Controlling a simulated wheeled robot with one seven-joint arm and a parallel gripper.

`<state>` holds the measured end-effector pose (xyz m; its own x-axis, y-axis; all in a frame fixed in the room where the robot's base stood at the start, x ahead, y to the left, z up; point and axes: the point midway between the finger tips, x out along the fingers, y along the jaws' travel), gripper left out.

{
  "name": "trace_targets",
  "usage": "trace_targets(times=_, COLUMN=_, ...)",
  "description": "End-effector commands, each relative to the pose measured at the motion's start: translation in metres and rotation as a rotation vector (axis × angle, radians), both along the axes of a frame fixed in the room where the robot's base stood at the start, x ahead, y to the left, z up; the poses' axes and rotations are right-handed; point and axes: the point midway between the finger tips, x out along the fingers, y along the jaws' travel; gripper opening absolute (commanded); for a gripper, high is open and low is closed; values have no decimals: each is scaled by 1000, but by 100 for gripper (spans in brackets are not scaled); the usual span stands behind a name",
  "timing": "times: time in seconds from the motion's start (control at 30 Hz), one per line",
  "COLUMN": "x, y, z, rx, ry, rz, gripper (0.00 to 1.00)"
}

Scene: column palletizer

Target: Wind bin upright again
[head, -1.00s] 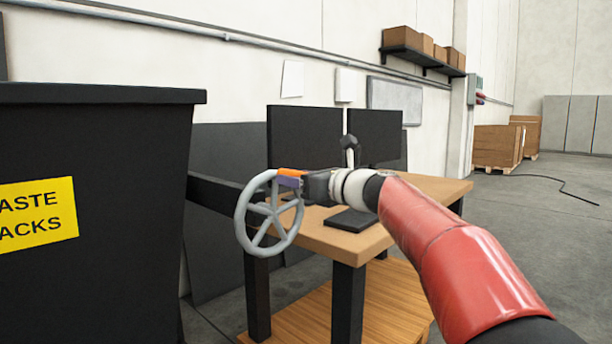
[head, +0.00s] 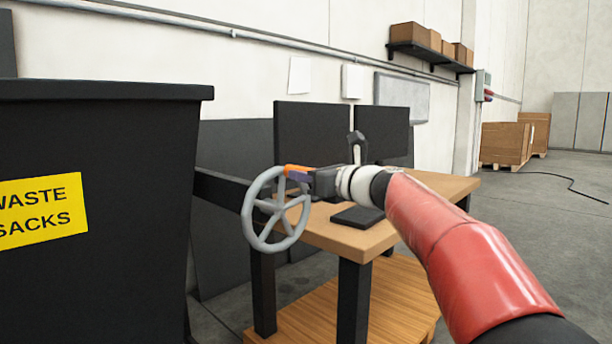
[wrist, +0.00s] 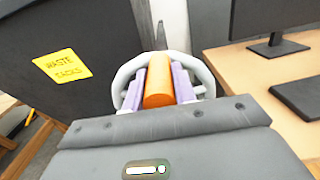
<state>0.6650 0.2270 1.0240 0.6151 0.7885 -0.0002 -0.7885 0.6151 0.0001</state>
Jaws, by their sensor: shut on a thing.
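The black bin (head: 110,270) with a yellow "WASTE SACKS" label (head: 40,210) stands at the left of the head view, looking nearly upright. A grey spoked handwheel (head: 250,228) sits to its right, by a dark bar at the bin's side. My gripper (head: 295,173) is at the top of the wheel's rim. In the wrist view the gripper's purple fingers (wrist: 160,85) are shut on the orange grip (wrist: 159,80) of the handwheel, and the wheel's rim (wrist: 128,72) shows behind them. The bin (wrist: 40,95) also shows at the left there, tilted by the camera angle.
A wooden workbench (head: 430,185) with two dark monitors (head: 312,135) and a keyboard (head: 357,217) stands right behind the wheel. A shelf with boxes (head: 410,35) hangs on the wall. Wooden crates (head: 505,143) stand far right, with open floor before them.

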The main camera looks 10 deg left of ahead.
Motion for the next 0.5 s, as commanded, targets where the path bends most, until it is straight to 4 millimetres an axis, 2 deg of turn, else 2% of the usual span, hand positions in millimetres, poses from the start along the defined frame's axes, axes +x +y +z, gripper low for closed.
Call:
trace_targets(times=0.27, x=-3, y=2, z=0, rx=0, ry=-1, rz=1, gripper=2)
trace_targets(times=0.5, x=-17, y=13, z=0, rx=0, ry=0, rz=4, gripper=2)
